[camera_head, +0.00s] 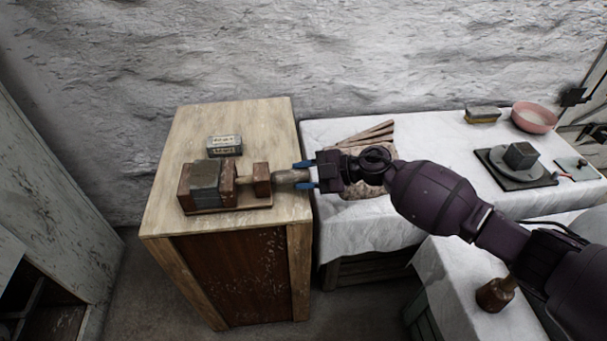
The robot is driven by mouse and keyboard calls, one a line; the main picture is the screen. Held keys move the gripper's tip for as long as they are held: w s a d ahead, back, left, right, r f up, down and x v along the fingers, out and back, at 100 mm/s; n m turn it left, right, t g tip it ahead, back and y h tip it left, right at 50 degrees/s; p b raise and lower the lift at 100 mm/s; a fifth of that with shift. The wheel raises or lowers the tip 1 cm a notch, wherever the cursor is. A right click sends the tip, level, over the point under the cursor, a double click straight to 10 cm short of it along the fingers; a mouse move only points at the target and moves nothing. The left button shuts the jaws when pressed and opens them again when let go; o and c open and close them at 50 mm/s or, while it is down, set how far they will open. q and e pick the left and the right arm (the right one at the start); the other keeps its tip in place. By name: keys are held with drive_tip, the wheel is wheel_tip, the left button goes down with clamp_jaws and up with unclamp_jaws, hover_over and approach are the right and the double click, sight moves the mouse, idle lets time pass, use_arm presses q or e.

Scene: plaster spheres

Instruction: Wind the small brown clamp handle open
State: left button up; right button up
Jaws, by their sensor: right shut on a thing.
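A brown wooden clamp (228,184) lies on top of the wooden cabinet, with a grey block (205,177) held between its left end and its inner jaw. Its small brown handle (288,177) sticks out to the right, toward the cabinet's right edge. My right gripper (309,176) comes in from the right, and its blue-tipped fingers are shut on the end of the handle. The fingers hide the handle's outer end. My left gripper is not in view.
A small labelled box (224,146) stands behind the clamp. On the white-covered table (440,150) to the right are wooden strips (372,133), a pink bowl (534,117), a sponge-like block (482,115) and a grey cube (520,155) on a round plate. The cabinet top's front left is clear.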

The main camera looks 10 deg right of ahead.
drive_tip(key=n+t+y, duration=0.1)
drive_tip(key=n+t, duration=0.1)
drive_tip(key=n, duration=0.1)
drive_tip(key=shift+f+n, duration=0.1)
drive_tip(key=shift+n, duration=0.3)
drive_tip(key=shift+n+b, duration=0.35)
drive_tip(key=shift+n, duration=0.45)
drive_tip(key=o, duration=0.6)
drive_tip(key=shift+o, duration=0.2)
drive_tip(key=p+v, duration=0.1)
drive_tip(key=v, duration=1)
drive_tip(key=shift+f, duration=0.2)
